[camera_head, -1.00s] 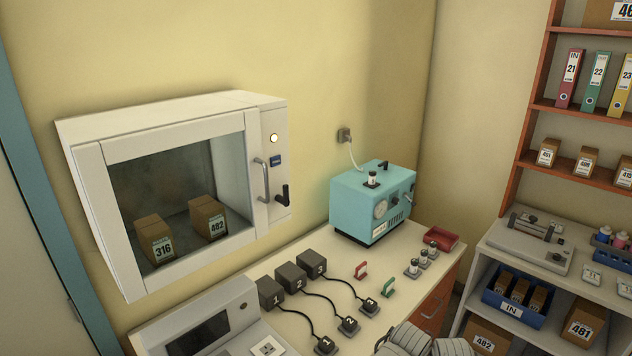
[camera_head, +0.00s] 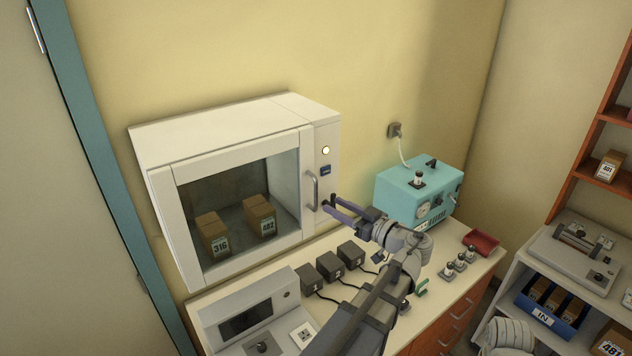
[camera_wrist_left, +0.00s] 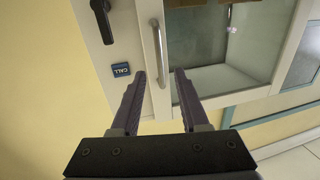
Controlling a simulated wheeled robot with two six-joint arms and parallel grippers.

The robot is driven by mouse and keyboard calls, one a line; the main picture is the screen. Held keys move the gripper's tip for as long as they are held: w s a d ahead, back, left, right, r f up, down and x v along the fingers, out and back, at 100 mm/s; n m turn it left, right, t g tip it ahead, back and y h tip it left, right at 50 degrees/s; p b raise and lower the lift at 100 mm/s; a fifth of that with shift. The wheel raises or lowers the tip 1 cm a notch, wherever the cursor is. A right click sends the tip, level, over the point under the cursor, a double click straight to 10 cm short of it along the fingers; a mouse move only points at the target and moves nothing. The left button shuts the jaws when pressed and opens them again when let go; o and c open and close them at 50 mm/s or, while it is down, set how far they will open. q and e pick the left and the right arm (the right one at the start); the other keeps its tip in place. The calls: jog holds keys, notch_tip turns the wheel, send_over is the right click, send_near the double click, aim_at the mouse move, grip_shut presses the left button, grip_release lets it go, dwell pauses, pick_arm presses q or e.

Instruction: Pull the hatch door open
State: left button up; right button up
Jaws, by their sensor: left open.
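The hatch door (camera_head: 168,190) of the white wall incubator is shut, with a glass pane in a white frame. Its grey bar handle (camera_head: 313,190) is on the door's right side and also shows in the left wrist view (camera_wrist_left: 159,45). My left gripper (camera_head: 328,203) is open and empty, just right of the handle. In the left wrist view the handle's near end appears between the two fingertips (camera_wrist_left: 161,72); contact cannot be told. A black lever (camera_wrist_left: 101,18) on the side panel is largely covered by the gripper in the head view. My right gripper is out of view.
Boxes 316 (camera_head: 214,236) and 482 (camera_head: 261,216) stand behind the glass. Below, the counter holds several black blocks (camera_head: 329,265), a grey console (camera_head: 250,310) and a teal machine (camera_head: 400,192).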

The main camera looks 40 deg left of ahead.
aim_at(316, 207)
pick_arm(q)
jog(key=shift+w+a+r, duration=0.1)
jog(key=shift+w+a, duration=0.1)
jog(key=shift+a, duration=1.8)
jog(key=shift+w+a+r, duration=0.1)
jog(key=shift+w+a, duration=0.05)
jog(key=shift+a, duration=1.85)
jog(key=shift+c, duration=0.2)
grip_shut()
